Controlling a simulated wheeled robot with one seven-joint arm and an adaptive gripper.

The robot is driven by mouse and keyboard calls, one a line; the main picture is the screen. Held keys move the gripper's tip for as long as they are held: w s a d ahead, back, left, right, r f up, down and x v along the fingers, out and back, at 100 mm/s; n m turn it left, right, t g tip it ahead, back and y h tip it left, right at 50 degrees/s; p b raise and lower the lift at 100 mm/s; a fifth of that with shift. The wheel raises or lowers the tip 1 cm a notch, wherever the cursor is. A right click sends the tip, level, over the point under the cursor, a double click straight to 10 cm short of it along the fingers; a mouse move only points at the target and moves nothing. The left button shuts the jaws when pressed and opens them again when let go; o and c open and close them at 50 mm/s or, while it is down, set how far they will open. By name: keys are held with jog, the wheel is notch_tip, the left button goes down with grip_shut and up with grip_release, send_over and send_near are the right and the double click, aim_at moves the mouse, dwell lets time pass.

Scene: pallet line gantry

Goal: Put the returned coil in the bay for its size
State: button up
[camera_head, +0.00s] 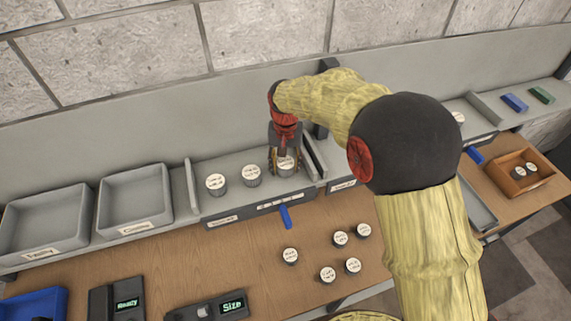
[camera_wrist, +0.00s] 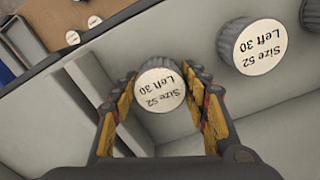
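The coil (camera_wrist: 160,92) between my fingers is a dark ribbed cylinder with a white top reading "Size 52 Left 30". My gripper (camera_wrist: 160,84) has one finger on each side of it, close against its sides. In the head view my gripper (camera_head: 285,165) is over the right part of a grey bay (camera_head: 235,202), with the coil standing low in it. Two similar coils stand to the left in this bay, one (camera_head: 251,175) nearer and one (camera_head: 216,184) farther. The nearer one also reads "Size 52 Left 30" in the wrist view (camera_wrist: 257,48). The coil's base is hidden.
Several loose coils (camera_head: 340,239) stand on the wooden bench (camera_head: 250,255). Two grey trays (camera_head: 134,201) are at the left. A "Size" display (camera_head: 233,305) sits at the front. A blue tab (camera_head: 285,217) projects below the bay. A wooden box (camera_head: 520,184) holds coils at the right.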

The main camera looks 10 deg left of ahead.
aim_at(286, 163)
jog(key=o, duration=0.4)
notch_tip(286, 163, up, 12)
jog(key=s+d+r+t, duration=0.2)
jog(key=s+d+r, duration=0.3)
jog(key=d+r, duration=0.4)
jog(key=s+d+t, duration=0.1)
jog(key=s+d, duration=0.4)
jog(key=s, duration=0.2)
jog(key=s+d+t, duration=0.1)
jog(key=s+d, duration=0.5)
jog(key=s, duration=0.1)
jog(key=s+d+f+t+b, duration=0.1)
jog(key=s+d, duration=0.5)
jog(key=s, duration=0.1)
jog(key=shift+s+d+m+t, duration=0.2)
jog(key=shift+s+m+t, duration=0.1)
jog(key=shift+s, duration=0.05)
jog(key=shift+f, duration=0.1)
